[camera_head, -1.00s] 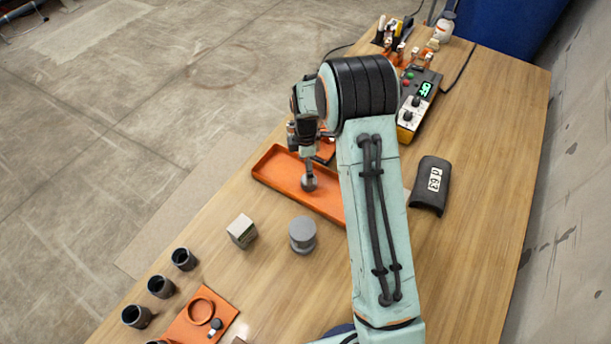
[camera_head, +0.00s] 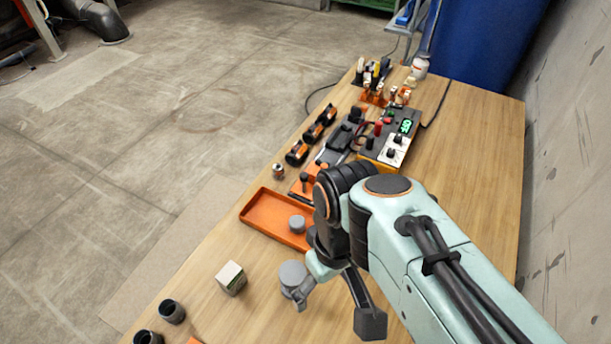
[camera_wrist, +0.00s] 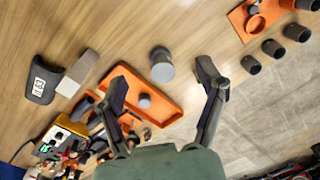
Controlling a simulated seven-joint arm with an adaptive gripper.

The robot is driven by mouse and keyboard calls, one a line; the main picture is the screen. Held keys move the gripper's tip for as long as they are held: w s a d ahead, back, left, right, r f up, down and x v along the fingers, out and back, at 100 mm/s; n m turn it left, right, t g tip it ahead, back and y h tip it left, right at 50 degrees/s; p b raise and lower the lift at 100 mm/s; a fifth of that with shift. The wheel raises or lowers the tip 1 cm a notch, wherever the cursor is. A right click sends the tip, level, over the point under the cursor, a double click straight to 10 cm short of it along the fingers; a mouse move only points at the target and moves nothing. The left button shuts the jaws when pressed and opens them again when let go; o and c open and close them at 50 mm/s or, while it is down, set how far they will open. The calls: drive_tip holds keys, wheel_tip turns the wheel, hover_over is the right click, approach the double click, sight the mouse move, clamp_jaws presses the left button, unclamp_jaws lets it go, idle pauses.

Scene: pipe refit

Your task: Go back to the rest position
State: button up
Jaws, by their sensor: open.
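My gripper (camera_wrist: 161,90) is open and empty in the wrist view, its two fingers spread wide apart above the table. In the head view my gripper (camera_head: 335,302) hangs above the table at the lower middle, in front of the orange tray. The orange tray (camera_head: 262,222) lies on the wooden table, with a small grey round piece (camera_head: 297,223) in it. The tray (camera_wrist: 168,112) and the grey piece (camera_wrist: 145,101) also show between the fingers in the wrist view. My arm covers the right part of the tray in the head view.
A grey cylinder (camera_head: 291,277) stands beside my gripper. A pale block (camera_head: 231,278) and dark cups (camera_head: 172,311) are to the left. A control box (camera_head: 393,140) and tools are at the back. A dark curved cover (camera_wrist: 43,80) lies on the table. The right table side is clear.

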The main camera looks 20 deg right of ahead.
drive_tip(key=s, duration=0.1)
drive_tip(key=s+m, duration=0.2)
drive_tip(key=s, duration=0.1)
drive_tip(key=shift+a+f, duration=0.1)
drive_tip(key=shift+f, duration=0.25)
